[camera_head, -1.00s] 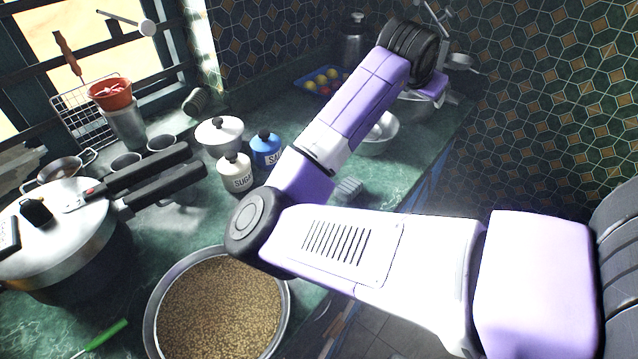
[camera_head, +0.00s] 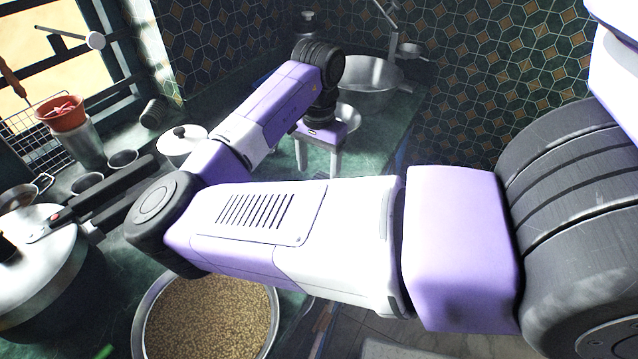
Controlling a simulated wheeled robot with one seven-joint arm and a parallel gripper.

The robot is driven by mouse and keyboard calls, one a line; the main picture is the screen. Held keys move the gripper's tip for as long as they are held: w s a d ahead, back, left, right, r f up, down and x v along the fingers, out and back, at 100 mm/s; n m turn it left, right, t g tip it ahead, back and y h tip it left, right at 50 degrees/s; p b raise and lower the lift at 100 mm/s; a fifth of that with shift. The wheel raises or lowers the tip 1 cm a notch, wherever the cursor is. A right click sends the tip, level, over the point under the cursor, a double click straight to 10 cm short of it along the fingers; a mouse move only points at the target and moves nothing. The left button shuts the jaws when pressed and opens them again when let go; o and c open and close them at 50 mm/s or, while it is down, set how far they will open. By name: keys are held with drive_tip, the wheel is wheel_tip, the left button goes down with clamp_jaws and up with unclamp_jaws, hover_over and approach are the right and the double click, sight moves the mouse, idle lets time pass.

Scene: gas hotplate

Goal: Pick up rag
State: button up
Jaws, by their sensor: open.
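I cannot make out the rag for certain; the counter just below my gripper is partly covered by my own arm. My gripper (camera_head: 320,172) points down over the green counter (camera_head: 375,140), its two fingers apart. I see nothing held between them. A metal bowl (camera_head: 348,117) shows just behind the gripper.
A large metal basin (camera_head: 366,84) stands at the back. A white lidded pot (camera_head: 182,143) and a red container (camera_head: 63,113) stand left. A pressure cooker (camera_head: 40,262) is at far left, and a pan of grain (camera_head: 208,322) lies below my arm.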

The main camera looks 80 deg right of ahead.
sight(320, 179)
drive_tip(key=shift+s+d+f, duration=0.1)
drive_tip(key=shift+s+f, duration=0.05)
drive_tip(key=shift+f, duration=1.8)
drive_tip(key=c, duration=1.4)
drive_tip(key=shift+r, duration=0.15)
wheel_tip(320, 179, up, 20)
drive_tip(key=shift+f+p, duration=0.1)
drive_tip(key=shift+p, duration=0.65)
drive_tip(key=o, duration=0.6)
drive_tip(key=c, duration=0.5)
